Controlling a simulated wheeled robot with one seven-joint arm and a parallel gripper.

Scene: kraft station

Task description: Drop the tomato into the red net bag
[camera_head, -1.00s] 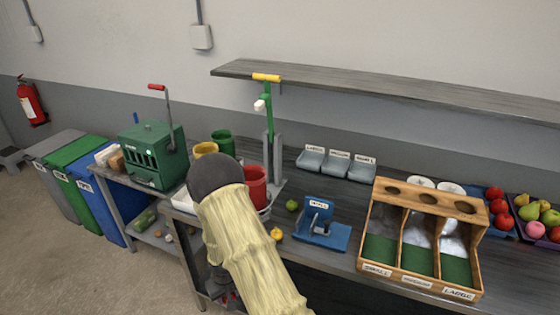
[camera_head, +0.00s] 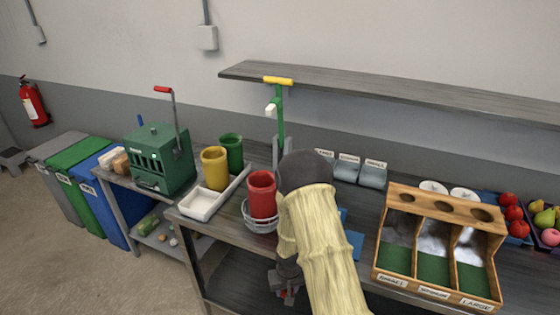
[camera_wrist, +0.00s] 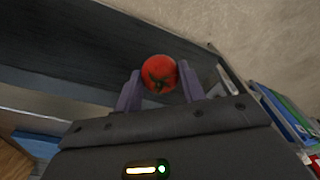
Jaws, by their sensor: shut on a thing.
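The tomato (camera_wrist: 159,73), red with a dark green calyx, sits between the two fingertips of my gripper (camera_wrist: 158,82) in the wrist view. The gripper is shut on it. In the head view my gripper (camera_head: 287,291) hangs low at the front of the workbench, partly hidden by my arm, with a bit of red at its tip. A red open-topped cylinder (camera_head: 262,196), apparently the red net bag, stands upright in a wire basket on the bench. It is above and left of my gripper, apart from it. Its inside is hardly visible.
A green machine (camera_head: 160,160) is further left. A wooden sorting box (camera_head: 440,245) stands on the right. A shelf (camera_head: 400,98) runs along the wall.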

